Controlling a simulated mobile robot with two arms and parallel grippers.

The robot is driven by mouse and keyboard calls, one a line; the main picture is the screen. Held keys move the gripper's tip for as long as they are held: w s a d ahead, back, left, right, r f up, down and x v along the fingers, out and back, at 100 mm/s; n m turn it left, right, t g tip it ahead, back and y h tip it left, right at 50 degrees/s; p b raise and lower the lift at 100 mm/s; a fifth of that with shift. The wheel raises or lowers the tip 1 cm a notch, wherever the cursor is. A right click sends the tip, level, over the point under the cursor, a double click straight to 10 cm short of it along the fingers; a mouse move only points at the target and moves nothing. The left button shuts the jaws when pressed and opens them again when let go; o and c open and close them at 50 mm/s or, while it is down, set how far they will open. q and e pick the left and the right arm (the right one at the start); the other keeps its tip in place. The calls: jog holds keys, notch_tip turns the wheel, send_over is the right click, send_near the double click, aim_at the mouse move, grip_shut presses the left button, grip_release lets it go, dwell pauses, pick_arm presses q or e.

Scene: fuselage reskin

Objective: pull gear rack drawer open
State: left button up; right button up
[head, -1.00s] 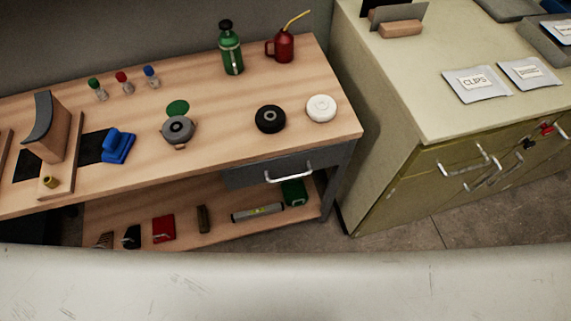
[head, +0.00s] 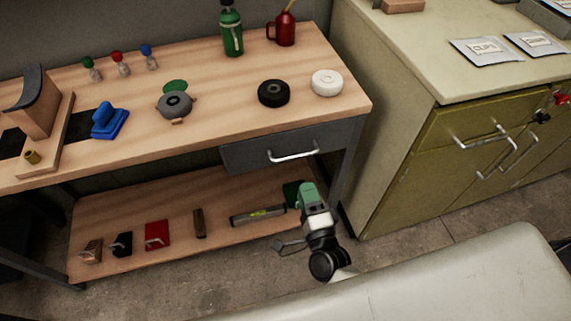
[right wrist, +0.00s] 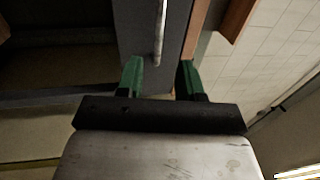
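The grey drawer (head: 262,153) sits under the right end of the wooden bench and looks shut. Its silver bar handle (head: 294,156) is on the front face. My right gripper (head: 306,188) is below and a little right of the handle in the head view, apart from it. In the right wrist view, the green fingers of my right gripper (right wrist: 159,78) are spread with nothing between them. The handle (right wrist: 160,35) shows ahead of the gap, upright in that view, on the grey drawer front (right wrist: 135,35). My left gripper is not in view.
The bench top (head: 220,110) holds a black roll (head: 273,93), a white roll (head: 327,83) and bottles. The lower shelf (head: 180,220) holds several small items. A green cabinet (head: 390,150) with silver handles stands right. A pale curved surface (head: 450,280) fills the front.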

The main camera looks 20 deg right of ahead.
aim_at(295, 157)
jog(key=w, duration=0.3)
jog(key=w+r, duration=0.1)
jog(key=w, duration=0.3)
jog(key=w+r, duration=0.1)
jog(key=w, duration=0.2)
jog(key=shift+w+a, duration=0.1)
jog(key=shift+w, duration=0.05)
jog(key=shift+c, duration=0.2)
grip_shut()
